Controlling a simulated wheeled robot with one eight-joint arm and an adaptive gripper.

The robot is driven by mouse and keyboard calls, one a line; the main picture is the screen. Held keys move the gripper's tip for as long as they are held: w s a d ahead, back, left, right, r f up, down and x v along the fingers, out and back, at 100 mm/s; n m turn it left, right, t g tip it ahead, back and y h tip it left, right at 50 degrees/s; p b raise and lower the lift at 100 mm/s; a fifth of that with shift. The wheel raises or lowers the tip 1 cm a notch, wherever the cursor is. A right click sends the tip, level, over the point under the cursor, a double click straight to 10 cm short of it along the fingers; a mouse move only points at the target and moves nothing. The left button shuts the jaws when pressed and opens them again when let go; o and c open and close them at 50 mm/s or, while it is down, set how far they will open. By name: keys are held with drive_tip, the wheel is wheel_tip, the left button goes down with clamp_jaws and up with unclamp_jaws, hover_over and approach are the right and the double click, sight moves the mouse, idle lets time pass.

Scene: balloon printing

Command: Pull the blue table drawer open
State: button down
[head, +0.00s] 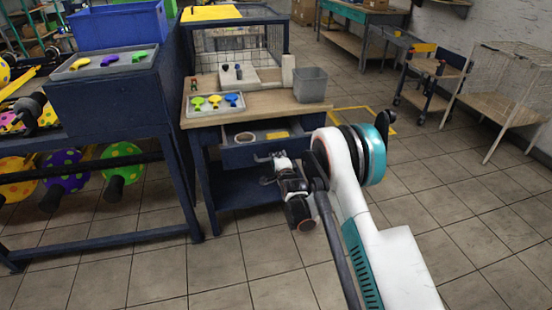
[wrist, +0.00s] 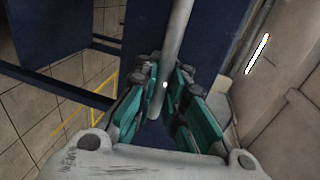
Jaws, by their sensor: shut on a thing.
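The blue table drawer (head: 238,158) is part-way out under the wooden tabletop (head: 262,104), and its inside shows in the head view. My gripper (head: 268,157) is at the drawer's front. In the wrist view my gripper (wrist: 163,95) has its teal-padded fingers on either side of a grey bar handle (wrist: 178,35), shut on it. The dark blue drawer front (wrist: 222,45) shows behind the bar. In the head view the handle is mostly hidden by my gripper.
The drawer holds a white ring (head: 245,137) and a yellow item (head: 277,135). On the tabletop are a balloon tray (head: 213,110) and a grey bin (head: 311,84). A blue stand (head: 110,100) is close on the left. The tiled floor in front is clear.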

drive_tip(key=shift+s, duration=0.15)
drive_tip(key=c, duration=1.9)
unclamp_jaws()
drive_tip(key=shift+c, duration=0.2)
drive_tip(key=shift+s+d, duration=0.1)
drive_tip(key=v, duration=0.7)
drive_tip(key=shift+s, duration=0.15)
drive_tip(key=shift+d, duration=0.1)
